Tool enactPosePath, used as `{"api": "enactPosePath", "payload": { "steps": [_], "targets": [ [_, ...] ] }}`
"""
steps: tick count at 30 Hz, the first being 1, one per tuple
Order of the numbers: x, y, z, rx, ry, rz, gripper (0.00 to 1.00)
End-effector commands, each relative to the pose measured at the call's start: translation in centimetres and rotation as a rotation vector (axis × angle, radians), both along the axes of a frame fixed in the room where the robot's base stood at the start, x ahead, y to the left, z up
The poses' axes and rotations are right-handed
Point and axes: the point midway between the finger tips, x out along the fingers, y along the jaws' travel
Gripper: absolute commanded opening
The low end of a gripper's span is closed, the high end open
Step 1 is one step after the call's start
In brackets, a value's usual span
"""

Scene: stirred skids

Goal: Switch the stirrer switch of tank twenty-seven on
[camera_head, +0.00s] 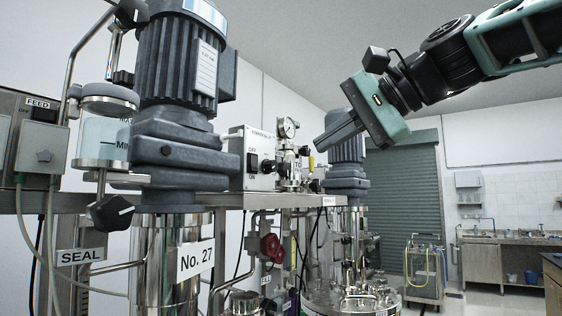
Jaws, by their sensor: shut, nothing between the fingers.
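The tank marked No. 27 (182,265) is a shiny steel vessel at the left, with a dark grey motor (172,150) above it. Right of that motor is a pale switch box (237,172), its top lettering too small to read. It carries a black switch (252,163) between the marks OFF above and ON below. I cannot tell which way the switch is tipped. My gripper (322,144) is in the air right of the box, in front of a second motor. Its fingers are shut and empty, point down to the left, and appear apart from the switch.
A feed box (42,140) and a sight glass (104,140) stand at the far left. A pressure gauge (288,128) and a red valve handle (272,247) are near the switch box. A second motor (347,165) stands behind my gripper. A cart (424,275) and sink bench (490,262) are far right.

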Motion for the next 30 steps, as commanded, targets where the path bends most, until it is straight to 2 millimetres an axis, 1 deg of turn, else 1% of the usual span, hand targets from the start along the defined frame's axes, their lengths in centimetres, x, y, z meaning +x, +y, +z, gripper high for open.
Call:
{"api": "enactPosePath", "payload": {
  "steps": [1,4,13,17,20,23,30],
  "targets": [
    [-0.1,-0.2,1.1,0.016,-0.007,-0.006,0.00],
    [-0.1,-0.4,1.9,0.034,-0.008,-0.012,0.00],
    [-0.1,-0.4,1.9,0.035,-0.008,-0.012,0.00],
    [0.2,0.0,1.8,0.035,-0.007,-0.011,0.00],
    [0.8,0.8,1.4,0.034,-0.006,-0.010,0.00],
    [1.8,2.1,0.7,0.034,-0.003,-0.010,0.00],
    [4.6,5.8,-1.2,0.034,-0.004,-0.009,0.00]
  ]
}}
